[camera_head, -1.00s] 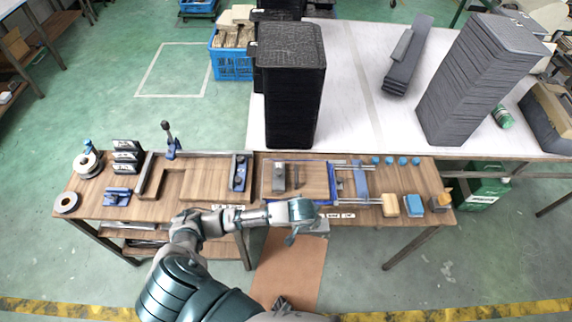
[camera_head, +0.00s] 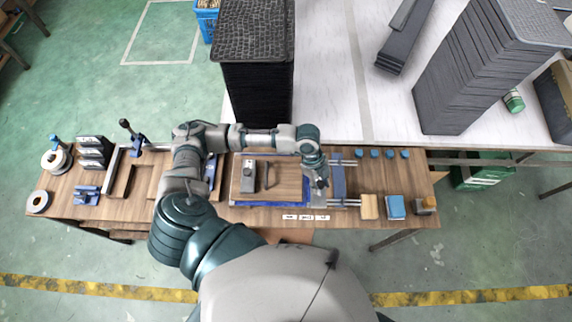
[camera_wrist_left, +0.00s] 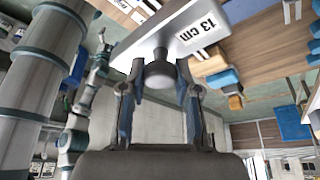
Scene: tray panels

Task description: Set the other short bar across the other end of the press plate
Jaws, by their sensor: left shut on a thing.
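My left gripper (camera_head: 320,186) is shut on the knob of a short grey bar (camera_head: 318,200) over the right end of the press plate (camera_head: 287,187). In the left wrist view, the fingers (camera_wrist_left: 160,85) close on the dark round knob, and the bar (camera_wrist_left: 190,28) carries a "13 cm" label. I cannot tell whether the bar touches the plate. The wooden press plate has blue edging around it. The other short bar (camera_head: 249,174), grey, lies across its left end. My right gripper is not in view.
A blue slide with metal rods (camera_head: 338,182) is just right of the plate. Blue knobs (camera_head: 375,153), a wooden block (camera_head: 370,207) and a blue block (camera_head: 395,207) are further right. A tall black stack (camera_head: 257,75) stands behind. Clamps and tape rolls are at left.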

